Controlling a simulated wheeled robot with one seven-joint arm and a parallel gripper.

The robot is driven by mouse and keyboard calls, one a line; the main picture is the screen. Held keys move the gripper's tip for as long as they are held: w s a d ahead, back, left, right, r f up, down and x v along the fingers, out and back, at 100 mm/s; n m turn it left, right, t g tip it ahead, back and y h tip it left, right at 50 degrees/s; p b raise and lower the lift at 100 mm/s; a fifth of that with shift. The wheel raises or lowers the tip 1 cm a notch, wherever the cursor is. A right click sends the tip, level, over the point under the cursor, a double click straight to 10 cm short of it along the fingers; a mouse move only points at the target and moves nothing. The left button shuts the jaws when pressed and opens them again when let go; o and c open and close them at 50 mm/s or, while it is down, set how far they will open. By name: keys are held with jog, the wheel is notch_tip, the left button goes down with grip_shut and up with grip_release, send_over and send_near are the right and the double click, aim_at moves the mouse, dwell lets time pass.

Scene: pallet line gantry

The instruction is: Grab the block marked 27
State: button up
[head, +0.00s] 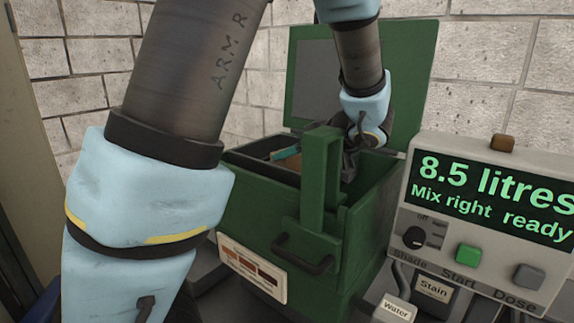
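No block marked 27 can be made out in the head view. My arm reaches over an open green box (250,225), and my dark gripper (349,165) points down into its right part. The green upright at the box's front and the box wall hide the fingertips, so I cannot tell whether the gripper is open, shut or holding something. In the left part of the box, a teal edge (284,154) and an orange-brown piece (292,162) show; no number is readable on them.
The raised green lid (412,65) stands behind my wrist. The green upright (320,180) rises close in front of the gripper. A control panel (425,215) reading "8.5 litres, Mix right ready" stands at right. A block wall (490,55) is behind.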

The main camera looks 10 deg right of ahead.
jog(key=c, duration=0.6)
jog(key=shift+o, duration=0.2)
jog(key=shift+r, duration=0.15)
